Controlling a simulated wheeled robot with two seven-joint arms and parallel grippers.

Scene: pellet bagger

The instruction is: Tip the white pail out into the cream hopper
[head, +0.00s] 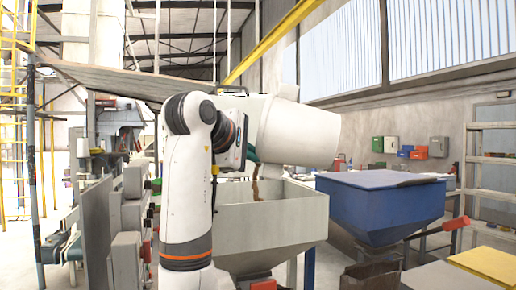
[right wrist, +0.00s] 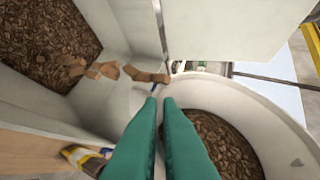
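The white pail (head: 300,132) is tipped far over on its side above the cream hopper (head: 275,222) in the head view. Its mouth is at the left, partly hidden by my right arm. Brown pellets (head: 256,189) fall from it toward the hopper. In the right wrist view, the pail (right wrist: 275,105) still holds brown pellets, and loose pieces (right wrist: 105,70) are in the air beside it. Pellets also lie inside the hopper (right wrist: 40,95). My right gripper (right wrist: 160,97) has green fingers close together at the pail's rim, shut on it. My left gripper is out of view.
A blue hopper (head: 380,205) with a flat top stands right of the cream one. Grey machinery (head: 128,215) stands at the left. A yellow surface (head: 487,263) is at the lower right. Colored bins (head: 420,152) hang on the back wall.

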